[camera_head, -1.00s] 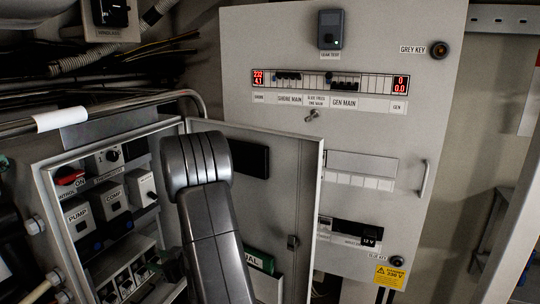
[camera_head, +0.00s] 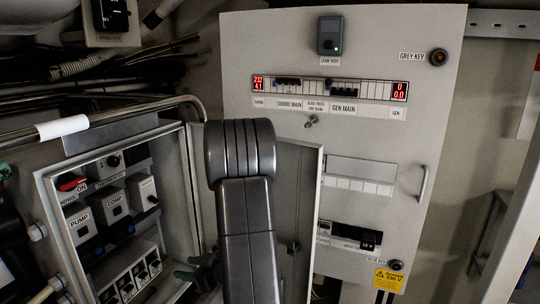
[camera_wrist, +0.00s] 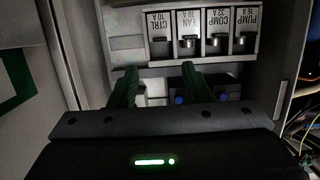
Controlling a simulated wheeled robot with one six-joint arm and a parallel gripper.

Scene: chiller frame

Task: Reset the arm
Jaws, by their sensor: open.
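My gripper (camera_head: 196,268) shows in the head view as green fingers low in front of the open control box, partly hidden by my arm. In the wrist view my gripper (camera_wrist: 159,70) is open, with its two green fingers apart and nothing between them. The row of breakers (camera_wrist: 202,36), labelled CTRL, FAN, COMP and PUMP, lies beyond the fingertips and appears upside down. The breakers also show low in the box in the head view (camera_head: 130,283). The fingers look apart from the breakers, though depth is hard to judge.
The control box (camera_head: 41,180) has PUMP and COMP switches (camera_head: 97,209) and a red switch (camera_head: 72,184). Its open door (camera_head: 300,215) stands right behind my arm. A tall grey cabinet (camera_head: 400,120) stands behind. A pipe rail (camera_head: 110,108) runs above the box.

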